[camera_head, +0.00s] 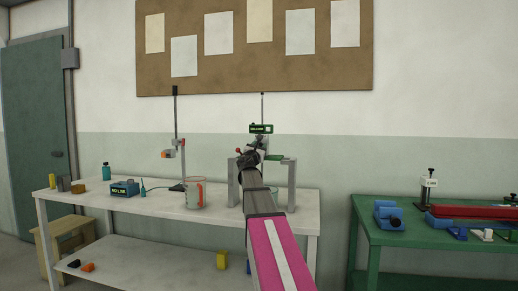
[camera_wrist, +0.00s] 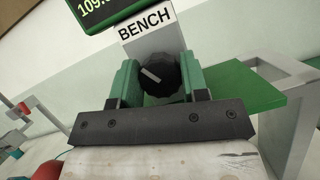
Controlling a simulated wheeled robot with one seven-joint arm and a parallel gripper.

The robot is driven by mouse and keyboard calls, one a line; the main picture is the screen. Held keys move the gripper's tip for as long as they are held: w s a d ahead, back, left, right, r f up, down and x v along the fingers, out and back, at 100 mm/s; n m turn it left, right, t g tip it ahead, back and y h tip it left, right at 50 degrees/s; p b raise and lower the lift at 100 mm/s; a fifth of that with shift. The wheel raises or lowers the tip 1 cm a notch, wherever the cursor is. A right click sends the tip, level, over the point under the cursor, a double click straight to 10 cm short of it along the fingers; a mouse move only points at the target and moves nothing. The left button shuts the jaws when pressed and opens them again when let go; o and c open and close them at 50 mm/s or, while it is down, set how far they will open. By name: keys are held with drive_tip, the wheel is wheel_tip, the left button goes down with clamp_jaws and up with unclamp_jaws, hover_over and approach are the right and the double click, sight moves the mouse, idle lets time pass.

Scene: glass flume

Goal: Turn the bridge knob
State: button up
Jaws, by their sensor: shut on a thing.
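The knob (camera_wrist: 165,77) is black and round with a pale pointer line tilted to the upper left. It sits below a grey block marked BENCH (camera_wrist: 146,35) in the wrist view. My gripper (camera_wrist: 159,70) is shut on the knob, with one green finger on each side of it. In the head view my gripper (camera_head: 251,157) is at the grey bridge frame (camera_head: 291,183) on the white table and hides the knob. A green display (camera_wrist: 100,10) above the block shows digits starting 109, cut off by the picture edge.
A green plate (camera_wrist: 240,95) extends right of the knob. On the white table (camera_head: 150,205), a beaker (camera_head: 195,193), a stand (camera_head: 175,130) and a dark blue box (camera_head: 125,188) stand to the left. A green bench (camera_head: 375,238) with blue and red parts is at right.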

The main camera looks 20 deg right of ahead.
drive_tip(key=o, duration=0.9)
drive_tip(key=shift+o, duration=0.2)
drive_tip(key=v, duration=1.1)
drive_tip(key=shift+w, duration=0.1)
